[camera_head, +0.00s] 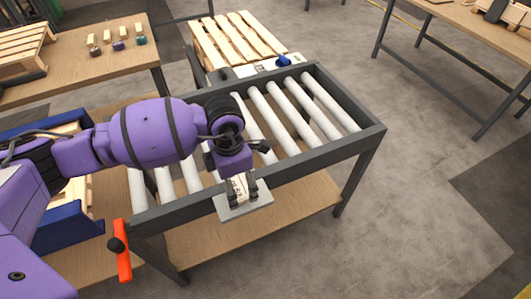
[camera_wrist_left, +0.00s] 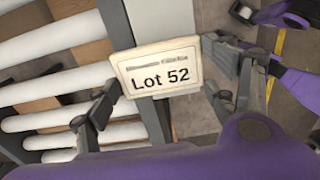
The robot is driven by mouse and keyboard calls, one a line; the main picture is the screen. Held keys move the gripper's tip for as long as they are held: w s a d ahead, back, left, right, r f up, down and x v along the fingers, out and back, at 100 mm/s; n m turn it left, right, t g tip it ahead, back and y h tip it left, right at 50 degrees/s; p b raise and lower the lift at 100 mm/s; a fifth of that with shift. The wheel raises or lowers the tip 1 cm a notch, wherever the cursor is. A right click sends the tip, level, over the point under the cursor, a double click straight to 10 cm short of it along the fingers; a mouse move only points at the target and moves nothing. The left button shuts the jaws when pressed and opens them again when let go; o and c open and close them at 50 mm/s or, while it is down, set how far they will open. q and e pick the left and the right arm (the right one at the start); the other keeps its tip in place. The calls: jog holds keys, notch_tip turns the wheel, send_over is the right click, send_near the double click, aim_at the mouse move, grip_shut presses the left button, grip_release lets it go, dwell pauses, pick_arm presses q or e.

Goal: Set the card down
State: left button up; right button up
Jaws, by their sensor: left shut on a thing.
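My left gripper (camera_head: 241,190) is shut on a small cream card (camera_wrist_left: 157,78) printed "Lot 52". In the left wrist view the fingers (camera_wrist_left: 160,85) sit at the card's left and right sides. In the head view the card is small and partly hidden by the fingers. The gripper points down over a light grey plate (camera_head: 246,207) at the front rail of the roller conveyor (camera_head: 310,165). I cannot tell whether the card touches the plate. My right gripper does not show clearly in either view.
A wooden pallet (camera_head: 235,38) lies behind the conveyor. A bench (camera_head: 80,75) with several small blocks stands at the back left. An orange-red lever (camera_head: 123,255) sits at the conveyor's front left corner.

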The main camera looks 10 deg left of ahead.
aim_at(237, 185)
pick_arm(q)
jog(key=shift+w+d+f, duration=0.15)
jog(key=shift+d+f, duration=0.05)
jog(key=shift+f, duration=0.15)
notch_tip(237, 185, down, 3)
jog(key=shift+f, duration=0.2)
jog(key=o, duration=1.1)
